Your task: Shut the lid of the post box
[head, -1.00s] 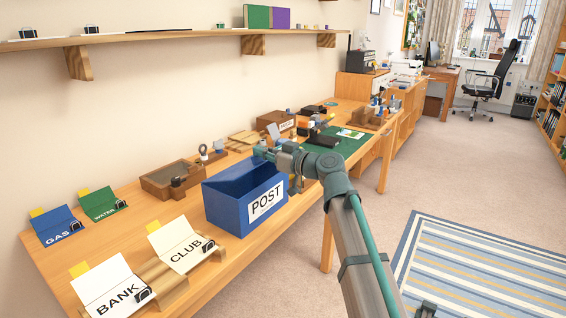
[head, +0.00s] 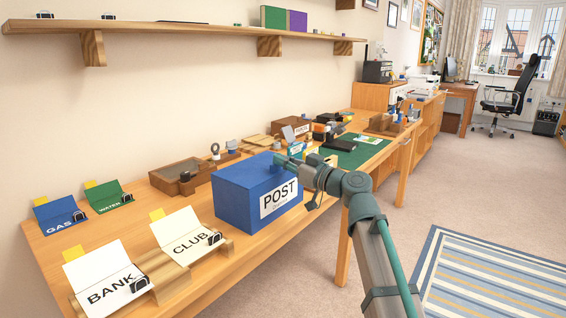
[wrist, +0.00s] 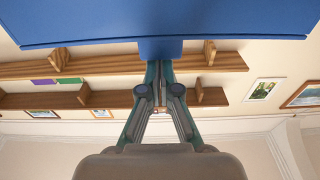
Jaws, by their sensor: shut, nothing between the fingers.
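The blue post box (head: 235,203) stands on the wooden desk, its white POST label facing the front right. Its blue lid (head: 245,168) lies across the top, and no gap under it shows in the head view. My gripper (head: 283,161) is at the lid's right end, its fingers shut and empty. In the wrist view, the blue lid (wrist: 80,24) fills the top of the picture, with a small tab at the middle of its edge. The fingertips (wrist: 160,70) are together just by this tab; whether they touch it I cannot tell.
White BANK (head: 105,285) and CLUB (head: 187,238) folders stand left of the box, with blue GAS and green WATER folders behind. A wooden tray (head: 180,178) lies behind the box. A green mat (head: 355,152) is to the right. A wall shelf (head: 180,34) runs above.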

